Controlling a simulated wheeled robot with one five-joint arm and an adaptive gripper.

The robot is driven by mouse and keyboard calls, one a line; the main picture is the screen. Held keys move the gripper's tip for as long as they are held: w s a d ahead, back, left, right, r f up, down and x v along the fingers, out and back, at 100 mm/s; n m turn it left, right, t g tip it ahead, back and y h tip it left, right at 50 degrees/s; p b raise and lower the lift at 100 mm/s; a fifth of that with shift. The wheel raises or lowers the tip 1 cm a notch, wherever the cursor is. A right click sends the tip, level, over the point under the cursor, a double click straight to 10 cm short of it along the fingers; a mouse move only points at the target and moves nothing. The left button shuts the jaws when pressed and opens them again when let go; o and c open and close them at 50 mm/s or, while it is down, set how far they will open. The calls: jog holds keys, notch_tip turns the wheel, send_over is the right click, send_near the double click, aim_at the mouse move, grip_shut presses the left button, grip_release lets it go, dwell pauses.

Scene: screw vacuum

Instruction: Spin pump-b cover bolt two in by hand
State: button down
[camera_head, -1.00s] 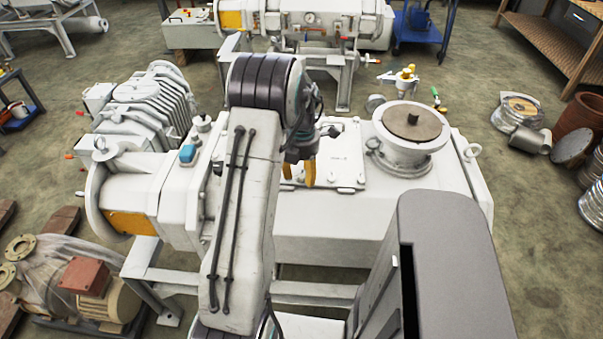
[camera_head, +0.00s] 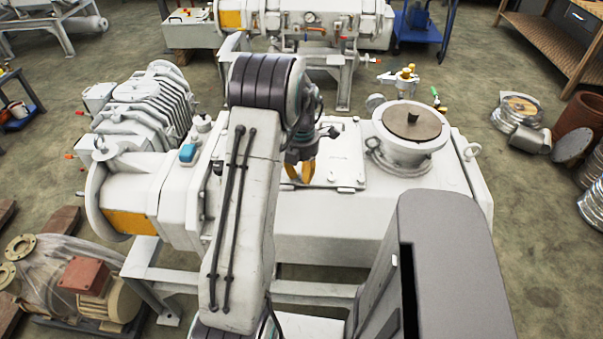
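The pump is a large white machine on a grey frame, with a pale flat cover plate (camera_head: 343,152) on its top. Small fixings show at some of the plate's edges. My gripper (camera_head: 299,174) points down at the left front part of the plate, its yellow fingers close to the surface. The fingers look near each other. I cannot see what is between them or whether they touch a bolt. Cover bolt two cannot be picked out; my gripper and arm hide the left side of the plate.
A round flanged port with a brown disc (camera_head: 412,121) stands right of the cover. A blue-capped part (camera_head: 187,153) and a ribbed motor-like unit (camera_head: 150,100) stand to the left. A second pump (camera_head: 310,22) is behind.

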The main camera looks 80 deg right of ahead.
jog(key=shift+f+m, duration=0.15)
jog(key=shift+m, duration=0.15)
